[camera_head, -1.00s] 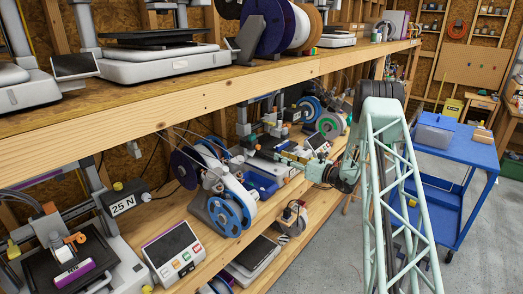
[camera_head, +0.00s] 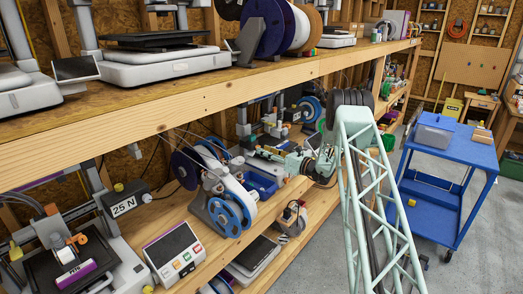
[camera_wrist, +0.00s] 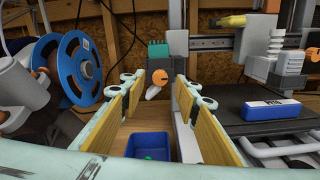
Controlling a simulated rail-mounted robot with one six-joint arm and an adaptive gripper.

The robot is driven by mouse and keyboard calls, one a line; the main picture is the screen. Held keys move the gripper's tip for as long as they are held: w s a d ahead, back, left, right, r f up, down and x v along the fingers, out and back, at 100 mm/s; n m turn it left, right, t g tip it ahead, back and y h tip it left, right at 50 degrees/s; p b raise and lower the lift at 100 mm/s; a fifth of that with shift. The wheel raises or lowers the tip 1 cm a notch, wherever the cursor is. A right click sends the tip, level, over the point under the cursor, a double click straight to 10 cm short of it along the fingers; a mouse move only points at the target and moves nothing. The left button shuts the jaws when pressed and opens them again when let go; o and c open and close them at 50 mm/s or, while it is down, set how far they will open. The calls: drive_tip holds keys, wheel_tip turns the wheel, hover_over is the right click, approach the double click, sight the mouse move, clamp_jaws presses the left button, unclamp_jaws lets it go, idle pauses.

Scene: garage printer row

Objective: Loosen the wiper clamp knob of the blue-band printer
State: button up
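In the wrist view my gripper (camera_wrist: 161,82) is open, its two tan-padded fingers spread with nothing held between them. Beyond the fingertips, in line with the gap, is an orange knob (camera_wrist: 159,78) on a dark grey block with a teal wiper-like comb (camera_wrist: 158,49) on top. The knob appears apart from both fingers. To the right stands a printer with a dark bed (camera_wrist: 268,122), on which lies a blue labelled block (camera_wrist: 277,109). In the head view my gripper (camera_head: 256,152) reaches in over the lower shelf; the knob cannot be made out there.
A blue bin (camera_wrist: 148,146) sits below the fingers. A blue spool (camera_wrist: 73,70) stands close on the left.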

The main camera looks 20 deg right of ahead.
drive_tip(key=shift+x, duration=1.2)
drive_tip(key=c, duration=0.8)
drive_tip(key=shift+c, duration=0.2)
